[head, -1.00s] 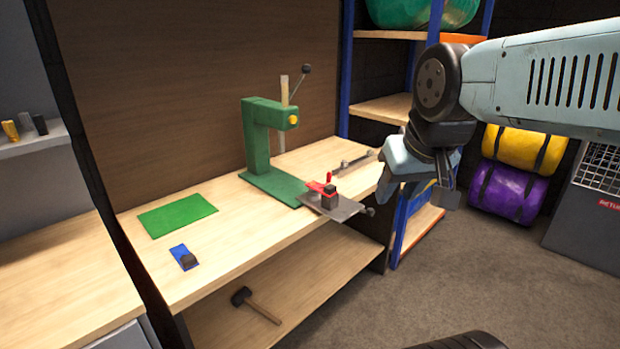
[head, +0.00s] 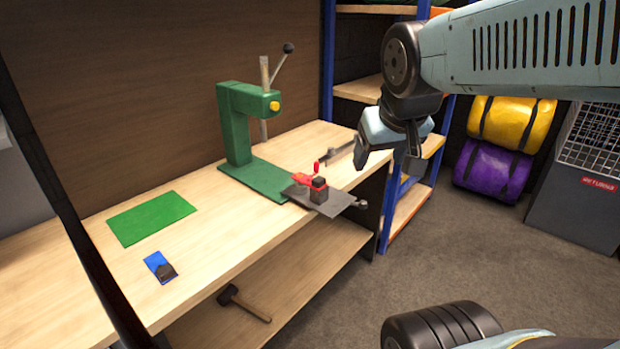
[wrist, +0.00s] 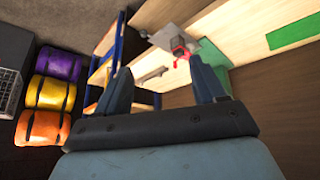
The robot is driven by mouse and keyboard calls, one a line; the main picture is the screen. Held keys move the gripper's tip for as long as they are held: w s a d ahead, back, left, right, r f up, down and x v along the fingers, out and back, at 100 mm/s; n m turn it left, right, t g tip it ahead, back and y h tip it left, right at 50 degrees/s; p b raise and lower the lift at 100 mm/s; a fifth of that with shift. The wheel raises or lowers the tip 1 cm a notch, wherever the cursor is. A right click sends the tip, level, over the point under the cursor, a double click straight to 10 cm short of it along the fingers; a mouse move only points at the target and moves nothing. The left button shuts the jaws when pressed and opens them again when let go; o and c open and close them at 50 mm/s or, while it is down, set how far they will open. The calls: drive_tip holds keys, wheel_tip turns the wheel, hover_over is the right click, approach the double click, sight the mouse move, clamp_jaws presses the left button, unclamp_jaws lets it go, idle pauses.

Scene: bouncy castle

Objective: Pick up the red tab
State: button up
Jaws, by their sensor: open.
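The red tab (head: 306,179) lies on a grey metal plate (head: 325,203) at the right end of the workbench, by a dark block (head: 319,192) and a small red upright piece (head: 316,168). In the wrist view the red tab (wrist: 180,53) shows near the top, beyond my finger on the right. My gripper (head: 387,157) is open and empty, above and to the right of the plate in the head view. In the wrist view, my gripper (wrist: 160,68) has its two fingers spread, apart from the tab.
A green press (head: 240,135) with a lever stands behind the plate. A green mat (head: 150,218) and a blue piece (head: 157,264) lie on the bench to the left. A mallet (head: 240,302) is on the lower shelf. A blue-framed rack (head: 327,60) stands behind my arm.

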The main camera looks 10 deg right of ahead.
drive_tip(key=shift+o, duration=0.6)
drive_tip(key=w+d+f+t+h, duration=0.1)
drive_tip(key=w+d, duration=0.2)
drive_tip(key=w, duration=0.2)
drive_tip(key=w+d+f+n+h, duration=0.1)
drive_tip(key=w+d, duration=0.2)
drive_tip(key=w, duration=0.3)
drive_tip(key=shift+w+f+t, duration=0.25)
drive_tip(key=shift+f+t, duration=0.1)
drive_tip(key=shift+t, duration=0.05)
drive_tip(key=w+d+f+n+t, duration=0.1)
drive_tip(key=w+d+f+n, duration=0.1)
drive_tip(key=w+f, duration=0.35)
drive_tip(key=n+t+y, duration=0.2)
drive_tip(key=n+y, duration=0.2)
drive_tip(key=y, duration=0.7)
approach(319, 179)
drive_tip(key=x, duration=0.5)
drive_tip(key=shift+w+d+f, duration=0.15)
drive_tip(key=shift+w, duration=0.1)
drive_tip(key=shift+x, duration=2.95)
drive_tip(key=shift+c, duration=0.2)
